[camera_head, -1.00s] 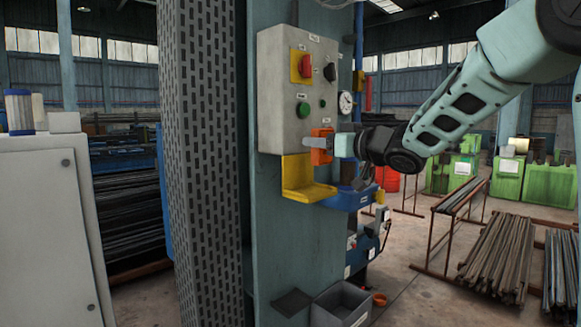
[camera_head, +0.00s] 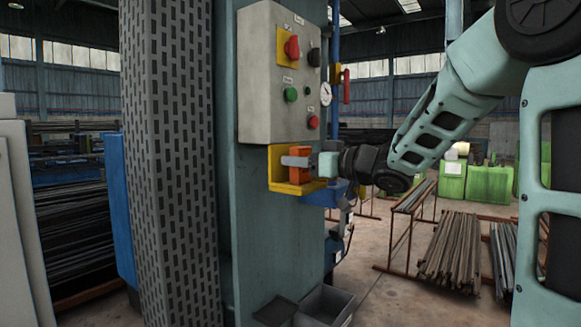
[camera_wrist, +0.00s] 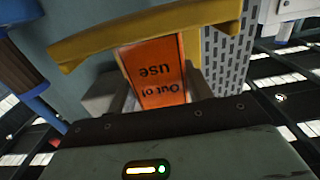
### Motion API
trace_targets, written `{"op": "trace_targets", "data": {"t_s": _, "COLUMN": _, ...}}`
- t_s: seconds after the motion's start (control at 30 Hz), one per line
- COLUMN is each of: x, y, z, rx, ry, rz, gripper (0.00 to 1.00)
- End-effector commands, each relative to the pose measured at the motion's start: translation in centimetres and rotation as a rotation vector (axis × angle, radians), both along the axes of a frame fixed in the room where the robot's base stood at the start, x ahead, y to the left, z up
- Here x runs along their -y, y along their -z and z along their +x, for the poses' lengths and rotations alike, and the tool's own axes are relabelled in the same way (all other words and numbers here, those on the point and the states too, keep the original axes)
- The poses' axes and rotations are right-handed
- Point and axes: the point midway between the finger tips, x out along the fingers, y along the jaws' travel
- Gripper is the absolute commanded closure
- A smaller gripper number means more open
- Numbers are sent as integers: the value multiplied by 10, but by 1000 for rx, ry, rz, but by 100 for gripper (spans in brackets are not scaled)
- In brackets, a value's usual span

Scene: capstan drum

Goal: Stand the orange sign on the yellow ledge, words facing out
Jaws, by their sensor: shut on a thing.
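The orange sign (camera_head: 301,174) is upright between the jaws of my gripper (camera_head: 297,161), at the yellow ledge (camera_head: 281,187). In the wrist view the sign (camera_wrist: 160,78) shows the words "Out of use" upside down, facing my wrist camera. My gripper (camera_wrist: 150,90) is shut on it, with a grey finger on each side. The yellow ledge (camera_wrist: 150,38) crosses the top of the wrist view, beside the sign's edge. The sign is over the ledge's flat part or very near it; I cannot tell whether it touches. A finger hides part of the sign in the head view.
A grey control box (camera_head: 272,80) with knobs and buttons is fixed to the column just above the ledge. A blue part (camera_head: 322,195) sits right of the ledge. A perforated column (camera_head: 170,170) stands at left. Grey bins (camera_head: 325,306) lie below.

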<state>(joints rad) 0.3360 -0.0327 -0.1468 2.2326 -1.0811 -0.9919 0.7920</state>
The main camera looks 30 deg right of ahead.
Motion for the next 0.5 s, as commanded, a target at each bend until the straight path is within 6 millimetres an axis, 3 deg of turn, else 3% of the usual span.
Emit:
{"op": "trace_targets", "data": {"t_s": 0.33, "x": 0, "y": 3, "z": 0, "rx": 1, "ry": 0, "rz": -1, "gripper": 74}}
{"op": "trace_targets", "data": {"t_s": 0.37, "x": 0, "y": 3, "z": 0, "rx": 0, "ry": 0, "rz": -1, "gripper": 47}}
{"op": "trace_targets", "data": {"t_s": 0.4, "x": 0, "y": 2, "z": 0, "rx": 1, "ry": 0, "rz": -1, "gripper": 36}}
{"op": "trace_targets", "data": {"t_s": 0.43, "x": 0, "y": 2, "z": 0, "rx": 0, "ry": 0, "rz": -1, "gripper": 28}}
{"op": "trace_targets", "data": {"t_s": 0.5, "x": 0, "y": 2, "z": 0, "rx": 0, "ry": 0, "rz": -1, "gripper": 28}}
